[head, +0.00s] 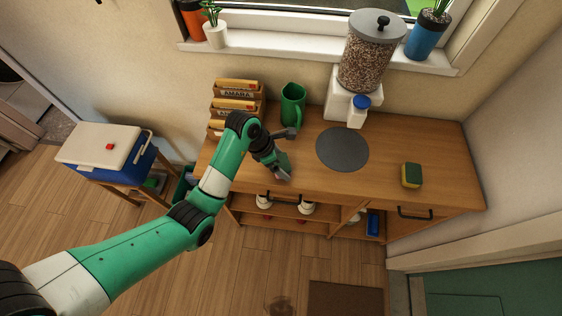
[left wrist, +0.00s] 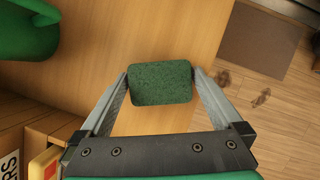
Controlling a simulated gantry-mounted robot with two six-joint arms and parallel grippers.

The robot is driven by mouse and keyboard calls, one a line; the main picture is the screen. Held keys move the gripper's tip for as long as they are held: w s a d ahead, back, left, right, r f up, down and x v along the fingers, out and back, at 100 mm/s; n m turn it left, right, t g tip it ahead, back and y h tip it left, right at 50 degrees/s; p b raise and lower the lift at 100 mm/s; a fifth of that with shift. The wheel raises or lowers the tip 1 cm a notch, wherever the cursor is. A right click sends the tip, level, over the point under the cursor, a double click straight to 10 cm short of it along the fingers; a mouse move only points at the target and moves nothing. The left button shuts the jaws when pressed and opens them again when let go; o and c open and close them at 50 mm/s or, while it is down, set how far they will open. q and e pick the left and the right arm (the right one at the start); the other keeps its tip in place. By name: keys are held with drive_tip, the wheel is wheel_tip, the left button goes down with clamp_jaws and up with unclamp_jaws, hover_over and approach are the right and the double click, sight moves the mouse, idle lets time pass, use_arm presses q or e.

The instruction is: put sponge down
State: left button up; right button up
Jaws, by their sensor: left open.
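A green sponge (left wrist: 160,83) lies between the fingers of my left gripper (left wrist: 160,73) in the left wrist view, with its sides close to both fingertips. In the head view my left gripper (head: 289,154) is low over the left part of the wooden counter, and the green sponge (head: 282,164) shows partly between its fingers. The gripper is open. I cannot tell whether the fingers touch the sponge. A second sponge, yellow and green (head: 411,175), rests on the right part of the counter. My right gripper is not in view.
A dark round mat (head: 342,149) lies right of the gripper. Counter is bare between mat and yellow-green sponge.

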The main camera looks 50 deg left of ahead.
use_arm(q)
drive_tip(key=shift+r, duration=0.35)
drive_tip(key=p+v, duration=0.7)
drive_tip(key=v, duration=0.4)
drive_tip(key=shift+s+a+r, duration=0.15)
drive_tip(key=shift+s+r, duration=0.1)
drive_tip(key=shift+r, duration=0.05)
